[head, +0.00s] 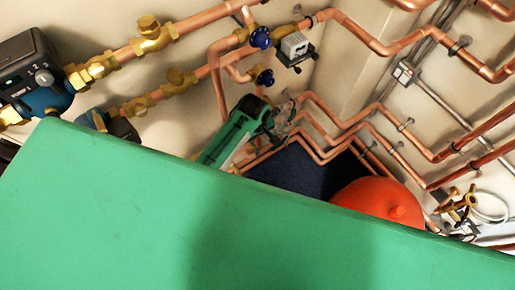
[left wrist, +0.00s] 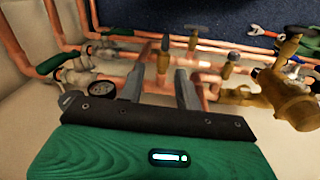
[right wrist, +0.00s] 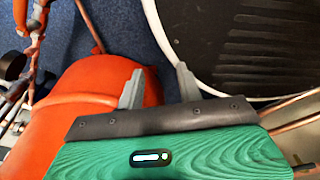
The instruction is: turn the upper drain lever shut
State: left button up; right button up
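In the left wrist view, two green lever handles show at the left: one (left wrist: 57,62) nearer the left edge and one (left wrist: 122,32) further right, on grey metal valves beside copper pipes. I cannot tell which one is the upper drain lever. My left gripper (left wrist: 160,74) is open, its fingers apart in front of a copper pipe, to the right of both handles. In the head view my left gripper (head: 284,113) is at the pipes below the blue-handled valves, and no green lever is clear there. My right gripper (right wrist: 160,78) is open and empty.
An orange-red vessel (head: 375,203) stands in the corner; it also fills the left of the right wrist view (right wrist: 75,110). A black ridged object (right wrist: 240,45) lies beside it. Brass fittings (left wrist: 285,98) and a gauge (left wrist: 101,88) flank my left gripper. Green bodywork covers the lower head view.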

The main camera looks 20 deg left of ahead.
aim_at(258, 149)
pick_arm(q)
jog(key=shift+n+g, duration=0.5)
notch_tip(258, 149, down, 14)
jog(key=shift+w+r, duration=0.1)
jog(key=shift+r, duration=0.1)
pick_arm(e)
jog(key=shift+g, duration=0.4)
jog(key=s, duration=0.1)
jog(key=s+f, duration=0.1)
jog(key=s, duration=0.1)
jog(key=s+d, duration=0.1)
jog(key=s, duration=0.1)
jog(key=shift+f, duration=0.25)
pick_arm(q)
jog(key=shift+y, duration=0.3)
grip_shut()
